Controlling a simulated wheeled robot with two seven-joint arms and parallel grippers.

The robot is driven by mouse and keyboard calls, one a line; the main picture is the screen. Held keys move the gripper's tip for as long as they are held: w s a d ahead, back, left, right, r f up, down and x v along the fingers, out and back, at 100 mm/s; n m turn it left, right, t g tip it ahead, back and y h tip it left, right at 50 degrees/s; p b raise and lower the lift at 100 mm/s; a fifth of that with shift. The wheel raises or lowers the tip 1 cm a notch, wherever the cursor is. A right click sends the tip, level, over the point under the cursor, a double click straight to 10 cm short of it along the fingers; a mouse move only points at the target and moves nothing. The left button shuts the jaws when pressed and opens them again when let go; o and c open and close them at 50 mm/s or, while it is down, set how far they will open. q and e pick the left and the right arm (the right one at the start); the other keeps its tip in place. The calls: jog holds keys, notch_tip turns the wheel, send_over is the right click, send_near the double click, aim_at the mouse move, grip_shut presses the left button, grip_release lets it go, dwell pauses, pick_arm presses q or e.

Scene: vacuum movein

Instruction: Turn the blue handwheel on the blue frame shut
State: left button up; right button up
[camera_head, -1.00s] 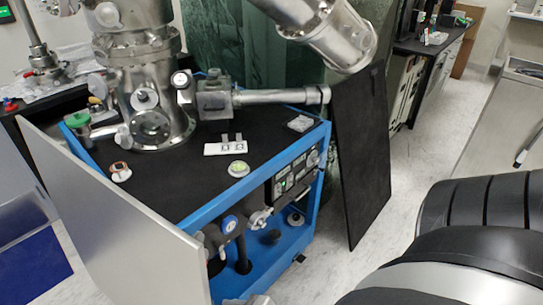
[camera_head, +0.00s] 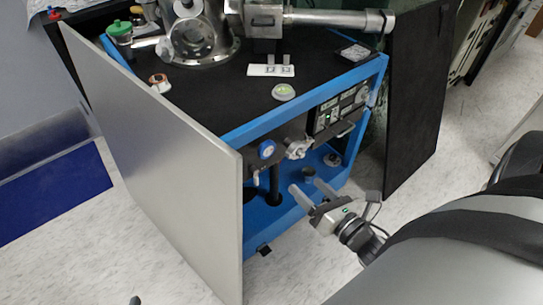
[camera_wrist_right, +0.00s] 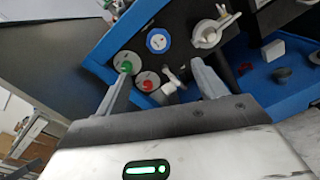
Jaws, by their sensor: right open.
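The blue handwheel (camera_head: 267,149) is a small blue disc with a pale centre on the front of the blue frame (camera_head: 285,107), below its top edge. It also shows in the right wrist view (camera_wrist_right: 158,41), beyond the fingers and near the top middle. My right gripper (camera_head: 300,180) is open and empty. It is in front of the frame, lower and to the right of the handwheel, apart from it. In the right wrist view its fingers (camera_wrist_right: 160,74) spread below the wheel.
A large grey panel (camera_head: 165,150) stands left of the open front. A silver valve fitting (camera_head: 298,149) sits right of the handwheel. Green (camera_wrist_right: 126,67) and red (camera_wrist_right: 146,82) round parts lie near the left finger in the wrist view. A black panel (camera_head: 418,95) stands at right.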

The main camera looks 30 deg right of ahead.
jog(key=n, duration=0.3)
send_near(269, 150)
jog(key=shift+y, duration=0.3)
jog(key=w, duration=0.9)
jog(key=shift+a+f, duration=0.15)
jog(key=shift+f, duration=0.05)
jog(key=c, duration=1)
